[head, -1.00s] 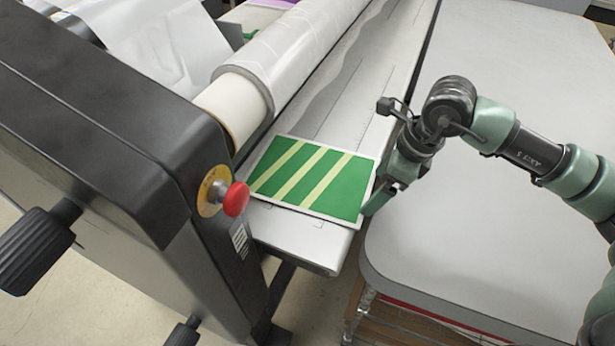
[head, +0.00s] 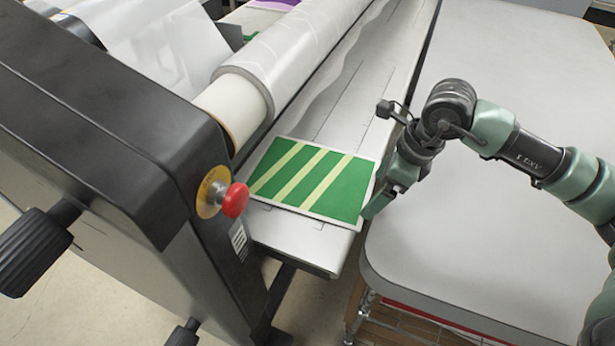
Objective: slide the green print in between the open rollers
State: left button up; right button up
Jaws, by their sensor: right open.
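The green print (head: 315,181), with pale yellow-green diagonal stripes and a white border, lies flat on the laminator's feed table (head: 345,105) near its front end. Its left edge is close to the film-wrapped roller (head: 275,72); the gap between the rollers is hidden from this angle. My right gripper (head: 372,207) is at the print's right edge, low over the seam between the feed table and the grey table. It is open, and I cannot tell whether its fingers touch the print. My left gripper is not in view.
The black laminator housing (head: 100,130) with a red stop button (head: 235,200) stands at left, beside the print. The grey table (head: 480,230) on the right is clear under my right arm. Purple and green prints (head: 275,5) show behind the roller.

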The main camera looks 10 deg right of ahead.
aim_at(359, 199)
jog(key=shift+s+d+b, duration=0.15)
jog(key=shift+d+b, duration=0.05)
jog(key=shift+b, duration=0.15)
jog(key=shift+s+a, duration=0.1)
jog(key=shift+s, duration=0.05)
jog(key=shift+s+a, duration=0.45)
jog(key=shift+s, duration=0.2)
jog(key=shift+w+a+b, duration=0.1)
jog(key=shift+b, duration=0.35)
jog(key=shift+w+a, duration=0.75)
jog(key=shift+a, duration=0.35)
jog(key=shift+b, duration=0.3)
jog(key=shift+s+d, duration=0.15)
jog(key=shift+d, duration=0.05)
jog(key=shift+b, duration=0.3)
